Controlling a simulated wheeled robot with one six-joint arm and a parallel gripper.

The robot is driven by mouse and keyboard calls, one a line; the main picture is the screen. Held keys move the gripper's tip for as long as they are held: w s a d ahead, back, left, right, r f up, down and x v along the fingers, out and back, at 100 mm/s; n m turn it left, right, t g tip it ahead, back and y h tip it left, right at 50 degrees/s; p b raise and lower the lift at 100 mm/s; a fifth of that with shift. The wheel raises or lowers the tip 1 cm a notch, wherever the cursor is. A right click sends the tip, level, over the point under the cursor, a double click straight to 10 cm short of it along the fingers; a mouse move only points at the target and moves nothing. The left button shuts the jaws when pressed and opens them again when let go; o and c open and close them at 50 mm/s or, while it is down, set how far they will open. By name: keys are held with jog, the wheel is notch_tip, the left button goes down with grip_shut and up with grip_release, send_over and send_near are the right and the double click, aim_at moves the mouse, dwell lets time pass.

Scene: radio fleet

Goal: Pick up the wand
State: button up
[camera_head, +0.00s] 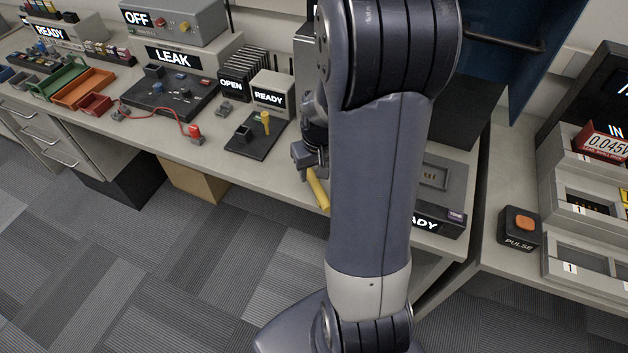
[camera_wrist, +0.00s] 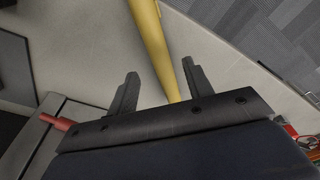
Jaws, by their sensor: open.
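The wand is a yellow rod (camera_head: 318,189) lying on the bench near its front edge, partly hidden by my arm in the head view. It also shows in the wrist view (camera_wrist: 152,38), where it runs from the top edge down between my two fingers. My gripper (camera_wrist: 160,71) is open, with one dark finger on each side of the wand and gaps visible on both sides. In the head view my gripper (camera_head: 309,158) is right at the wand's upper end. Whether it touches the wand cannot be told.
A dark plate with an upright yellow piece (camera_head: 265,122) stands left of my gripper. Behind it are a READY box (camera_head: 270,95) and a dark LEAK panel (camera_head: 170,95) with a red lead (camera_head: 195,132). A PULSE button box (camera_head: 519,231) is at right. Bare bench lies around the wand.

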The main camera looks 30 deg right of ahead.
aim_at(314, 179)
jog(key=shift+w+f, duration=0.15)
jog(key=shift+f, duration=0.8)
jog(key=shift+w+f, duration=0.1)
jog(key=shift+f, duration=0.85)
grip_shut()
